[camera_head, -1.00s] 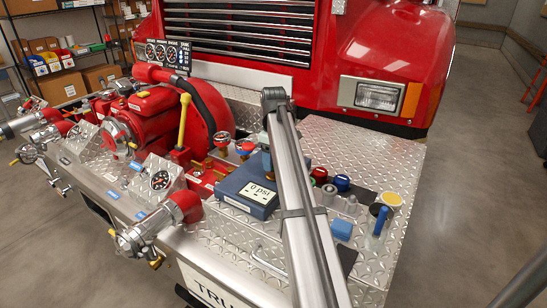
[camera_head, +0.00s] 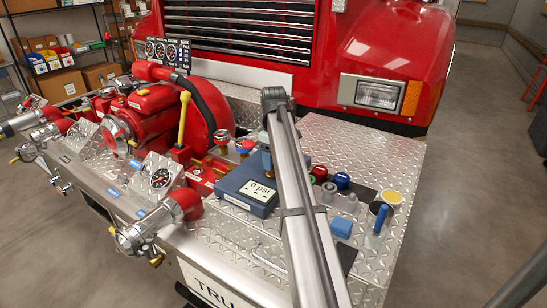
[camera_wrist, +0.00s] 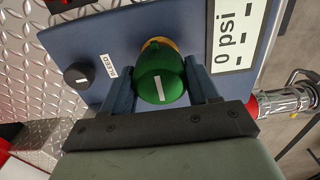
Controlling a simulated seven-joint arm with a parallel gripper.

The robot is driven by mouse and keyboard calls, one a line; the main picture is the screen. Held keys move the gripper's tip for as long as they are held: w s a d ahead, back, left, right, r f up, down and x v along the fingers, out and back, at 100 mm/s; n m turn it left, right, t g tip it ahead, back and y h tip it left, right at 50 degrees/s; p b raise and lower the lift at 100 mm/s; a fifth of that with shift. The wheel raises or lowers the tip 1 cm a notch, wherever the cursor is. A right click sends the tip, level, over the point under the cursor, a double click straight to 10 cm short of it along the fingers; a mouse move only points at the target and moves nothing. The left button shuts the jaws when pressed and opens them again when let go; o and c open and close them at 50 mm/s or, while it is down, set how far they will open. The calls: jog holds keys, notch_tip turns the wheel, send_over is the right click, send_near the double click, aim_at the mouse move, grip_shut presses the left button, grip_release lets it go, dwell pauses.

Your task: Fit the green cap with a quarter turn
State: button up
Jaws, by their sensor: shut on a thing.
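The green cap (camera_wrist: 162,88) has a white line on its face and lies between the two fingers of my gripper (camera_wrist: 159,75), which is shut on it. The line runs almost straight up the picture, slightly tilted. Part of a brass-coloured fitting (camera_wrist: 157,43) shows just beyond the cap, on the blue gauge box. I cannot tell whether the cap is seated on it. The blue gauge box (camera_head: 233,187) stands on the tread plate and reads 0 psi.
A black knob (camera_wrist: 77,76) marked BLEED is beside the cap on the box. The tread plate (camera_head: 360,150) behind is clear.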

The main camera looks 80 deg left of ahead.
jog(key=m, duration=0.4)
jog(key=shift+m, duration=0.6)
jog(key=m, duration=0.3)
jog(key=shift+m, duration=0.3)
jog(key=shift+r+m, duration=0.1)
jog(key=shift+m, duration=0.7)
jog(key=shift+m, duration=1.2)
jog(key=shift+a+m, duration=0.1)
jog(key=shift+m, duration=2.4)
